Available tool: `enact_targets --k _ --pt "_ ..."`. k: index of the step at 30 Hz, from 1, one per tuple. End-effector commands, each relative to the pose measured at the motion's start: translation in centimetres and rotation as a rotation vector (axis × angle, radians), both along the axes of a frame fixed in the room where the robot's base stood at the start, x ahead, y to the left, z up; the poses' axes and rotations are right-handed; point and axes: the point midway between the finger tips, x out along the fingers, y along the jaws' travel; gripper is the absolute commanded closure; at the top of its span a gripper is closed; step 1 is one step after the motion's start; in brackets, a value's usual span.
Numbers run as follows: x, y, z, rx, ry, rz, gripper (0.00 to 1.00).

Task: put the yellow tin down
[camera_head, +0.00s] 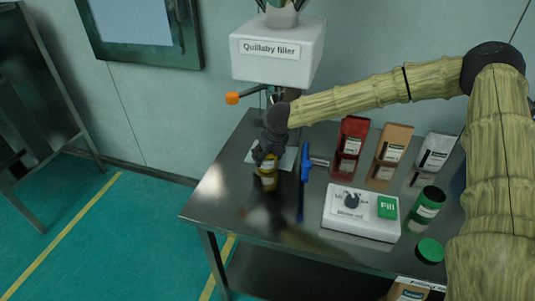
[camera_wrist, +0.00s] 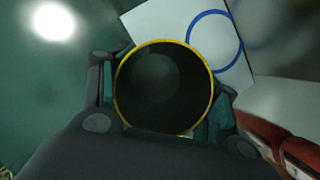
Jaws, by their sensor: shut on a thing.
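The yellow tin (camera_head: 268,178) is upright in my gripper (camera_head: 267,157), at the left part of the metal table (camera_head: 225,190). In the wrist view I look down into the tin (camera_wrist: 164,85); it is open-topped, with a yellow rim and a dark inside. The fingers of my gripper (camera_wrist: 162,95) are shut on it from both sides. In the head view the gripper hides the tin's top. I cannot tell whether its base touches the table or is slightly above it.
A white sheet (camera_wrist: 181,22) with a blue ring (camera_wrist: 241,42) lies beside the tin, below the Quillaby filler (camera_head: 270,60). A blue tool (camera_head: 302,185) is right of the tin. Bags, a white Fill box (camera_head: 345,225), a green tin (camera_head: 425,207) and green lid (camera_head: 430,251) stand farther right. The table's left front is clear.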

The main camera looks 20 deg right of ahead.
Motion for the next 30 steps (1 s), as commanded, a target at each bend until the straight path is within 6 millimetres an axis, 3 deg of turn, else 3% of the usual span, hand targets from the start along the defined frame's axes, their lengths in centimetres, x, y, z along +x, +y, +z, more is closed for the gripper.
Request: enact_targets --k 10,11,14,24,30 --pt "0.0 0.1 -0.3 0.001 -0.001 0.001 0.63" --pt "0.0 0.1 -0.2 0.001 -0.001 0.0 0.35" --pt "0.0 0.1 -0.2 0.001 -0.001 0.0 0.17" --pt "0.0 0.1 -0.1 0.001 -0.001 0.0 0.17" --pt "-0.3 0.0 0.9 0.001 -0.002 0.001 0.17"
